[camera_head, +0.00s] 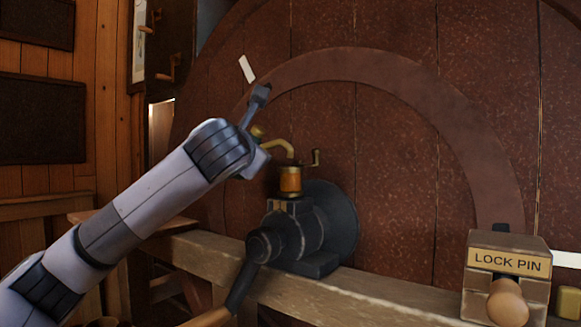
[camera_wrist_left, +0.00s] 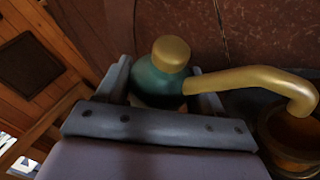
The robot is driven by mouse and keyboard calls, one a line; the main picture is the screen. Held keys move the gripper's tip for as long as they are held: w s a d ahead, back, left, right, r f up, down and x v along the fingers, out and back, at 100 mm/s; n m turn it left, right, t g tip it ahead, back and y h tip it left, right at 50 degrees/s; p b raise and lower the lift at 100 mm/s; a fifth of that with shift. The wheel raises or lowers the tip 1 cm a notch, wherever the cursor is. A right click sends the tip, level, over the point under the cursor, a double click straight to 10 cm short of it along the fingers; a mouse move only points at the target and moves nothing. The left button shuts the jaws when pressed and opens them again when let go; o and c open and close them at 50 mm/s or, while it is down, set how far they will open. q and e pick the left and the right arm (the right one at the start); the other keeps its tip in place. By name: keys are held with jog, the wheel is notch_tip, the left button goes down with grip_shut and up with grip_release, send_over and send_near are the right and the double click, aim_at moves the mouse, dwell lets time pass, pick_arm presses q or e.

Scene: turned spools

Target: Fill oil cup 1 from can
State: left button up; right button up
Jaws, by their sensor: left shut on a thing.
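The oil can has a dark teal body (camera_wrist_left: 158,85), a brass cap (camera_wrist_left: 171,53) and a long bent brass spout (camera_wrist_left: 255,80). My left gripper (camera_wrist_left: 165,95) is shut on its body, with a finger on each side. In the head view, my left gripper (camera_head: 256,162) hides most of the can; its spout (camera_head: 278,145) shows. The amber oil cup (camera_head: 290,180) stands upright on the black bearing housing (camera_head: 295,226). It also shows at the right of the left wrist view (camera_wrist_left: 292,152). The spout's down-turned tip is at its mouth; I cannot tell whether they touch. My right gripper is out of view.
The housing sits on a wooden beam (camera_head: 345,293), before a large brown wheel-like wall (camera_head: 400,140). A lock pin box (camera_head: 507,266) with a wooden knob (camera_head: 507,303) is at lower right.

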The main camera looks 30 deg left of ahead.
pick_arm(q)
jog(key=a+r+n+g+h+p, duration=0.1)
jog(key=r+n+p, duration=0.1)
jog(key=n, duration=0.1)
jog(key=shift+a+g, duration=0.15)
jog(key=shift+g, duration=0.25)
jog(key=shift+w+a+r+n+g+h+p, duration=0.1)
jog(key=shift+a+r+n+g+h+p, duration=0.45)
jog(key=shift+n+h+p, duration=0.35)
jog(key=shift+a+r+n+h+p, duration=0.15)
jog(key=shift+a+n+h+p, duration=0.05)
jog(key=shift+n+h+p, duration=0.25)
